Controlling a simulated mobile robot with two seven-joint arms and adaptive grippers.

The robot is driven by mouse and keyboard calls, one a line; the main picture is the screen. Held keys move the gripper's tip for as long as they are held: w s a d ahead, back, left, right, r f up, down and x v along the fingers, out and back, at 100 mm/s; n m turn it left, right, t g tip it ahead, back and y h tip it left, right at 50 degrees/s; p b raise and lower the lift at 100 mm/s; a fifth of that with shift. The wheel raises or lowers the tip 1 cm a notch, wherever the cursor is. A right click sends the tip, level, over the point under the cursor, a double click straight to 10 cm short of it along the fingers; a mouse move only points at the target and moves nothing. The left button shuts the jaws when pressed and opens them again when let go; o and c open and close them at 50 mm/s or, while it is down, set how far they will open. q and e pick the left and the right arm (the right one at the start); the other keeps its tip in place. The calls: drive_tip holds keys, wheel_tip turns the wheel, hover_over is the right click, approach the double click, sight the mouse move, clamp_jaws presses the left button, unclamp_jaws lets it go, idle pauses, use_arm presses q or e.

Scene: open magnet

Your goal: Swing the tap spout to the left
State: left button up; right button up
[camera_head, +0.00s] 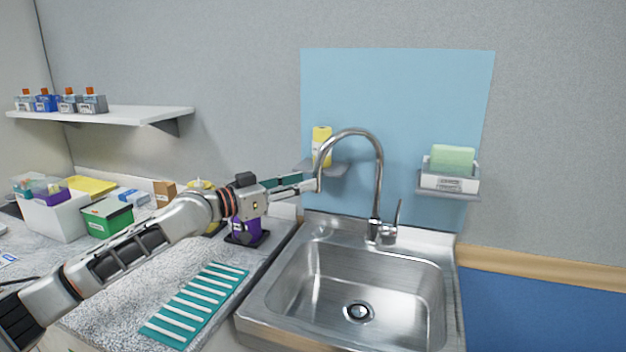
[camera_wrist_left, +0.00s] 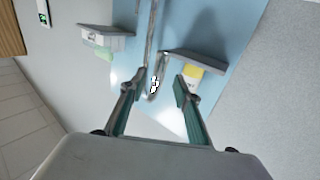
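The chrome tap spout (camera_head: 350,133) rises from the back of the sink and arcs over, with its outlet end hanging at the left. The tap's small lever (camera_head: 396,213) stands upright beside its base. My left gripper (camera_head: 306,183) reaches in from the left at the height of the outlet end. In the left wrist view, the green fingers of the left gripper (camera_wrist_left: 162,81) are apart, and the spout (camera_wrist_left: 152,88) appears between them. Whether either finger touches the spout, I cannot tell. My right gripper is not in view.
A steel sink (camera_head: 345,285) lies below the tap. A small shelf with a yellow bottle (camera_head: 321,143) is behind the spout; a holder with a green sponge (camera_head: 452,160) is right. A teal ribbed mat (camera_head: 195,303) and several boxes are on the left counter.

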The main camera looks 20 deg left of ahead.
use_arm(q)
drive_tip(key=v, duration=0.6)
drive_tip(key=shift+s+a, duration=0.2)
drive_tip(key=shift+s, duration=0.1)
